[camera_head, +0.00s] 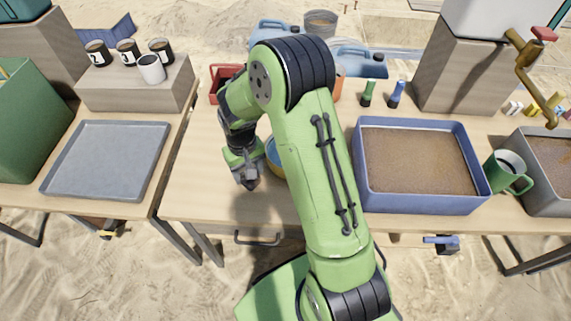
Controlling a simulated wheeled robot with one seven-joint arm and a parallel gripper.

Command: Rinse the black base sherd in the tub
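My gripper (247,184) points down over the front of the middle table, left of my arm's green forearm. Its fingers are small and dark, and I cannot tell whether they are open or hold anything. No black base sherd can be made out. A blue rectangular tub (362,190) with a brown, level fill stands on the table to the right of my arm. A round blue and yellow vessel (271,158) sits just right of my gripper, mostly hidden behind my arm.
A grey tray (107,158) lies on the left table, with cups on a block (137,92) behind it. A red container (217,86) stands behind my arm. A green mug (508,172) stands right of the tub. Bare tabletop (196,165) lies left of my gripper.

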